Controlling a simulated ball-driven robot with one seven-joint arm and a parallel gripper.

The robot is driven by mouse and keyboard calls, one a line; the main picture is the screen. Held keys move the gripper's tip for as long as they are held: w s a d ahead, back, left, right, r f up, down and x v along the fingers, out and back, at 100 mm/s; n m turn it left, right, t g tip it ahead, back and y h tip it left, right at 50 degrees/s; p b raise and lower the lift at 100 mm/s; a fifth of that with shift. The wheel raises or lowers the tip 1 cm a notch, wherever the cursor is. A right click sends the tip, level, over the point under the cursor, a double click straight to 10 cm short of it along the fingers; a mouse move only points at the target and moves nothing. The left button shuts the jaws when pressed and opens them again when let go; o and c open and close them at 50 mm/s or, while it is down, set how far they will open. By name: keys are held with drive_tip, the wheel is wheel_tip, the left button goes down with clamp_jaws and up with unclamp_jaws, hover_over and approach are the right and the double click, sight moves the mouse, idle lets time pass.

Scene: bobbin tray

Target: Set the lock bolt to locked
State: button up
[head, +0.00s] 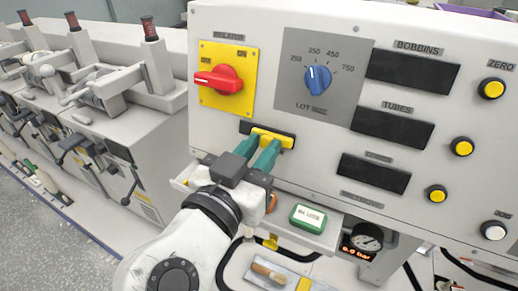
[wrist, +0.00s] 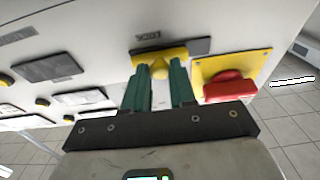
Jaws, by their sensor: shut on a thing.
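The lock bolt (head: 273,136) is a yellow slide with a knob, set in a dark slot on the grey panel below the isolator. In the head view it lies towards the right of its slot, with dark slot showing on its left. In the wrist view the bolt (wrist: 160,58) shows its rounded yellow knob between my fingers. My gripper (head: 257,150) has its teal fingers at the bolt, shut on the knob; it also fills the middle of the wrist view (wrist: 160,72). In the head view the fingers partly hide the knob.
A red isolator switch (head: 219,80) on a yellow plate sits just above the bolt. A blue dial (head: 318,79) is to its right. Below, an open tray (head: 325,240) holds a green-and-white box (head: 308,217). A pressure gauge (head: 367,237) stands lower right.

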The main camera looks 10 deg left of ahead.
clamp_jaws()
drive_tip(key=shift+w+a+f+b, duration=0.1)
drive_tip(key=shift+a+f+b, duration=0.05)
drive_tip(key=shift+a+b, duration=0.15)
drive_tip(key=a+b, duration=0.1)
drive_tip(key=w+a+b, duration=0.1)
drive_tip(key=a, duration=0.1)
drive_tip(key=shift+w+a+f, duration=0.1)
drive_tip(key=shift+w+a, duration=0.05)
drive_tip(key=shift+w+a+r, duration=0.1)
drive_tip(key=shift+a+r, duration=0.1)
drive_tip(key=shift+a, duration=0.15)
drive_tip(key=o, duration=0.5)
unclamp_jaws()
drive_tip(key=shift+a, duration=0.15)
drive_tip(key=shift+o, duration=0.4)
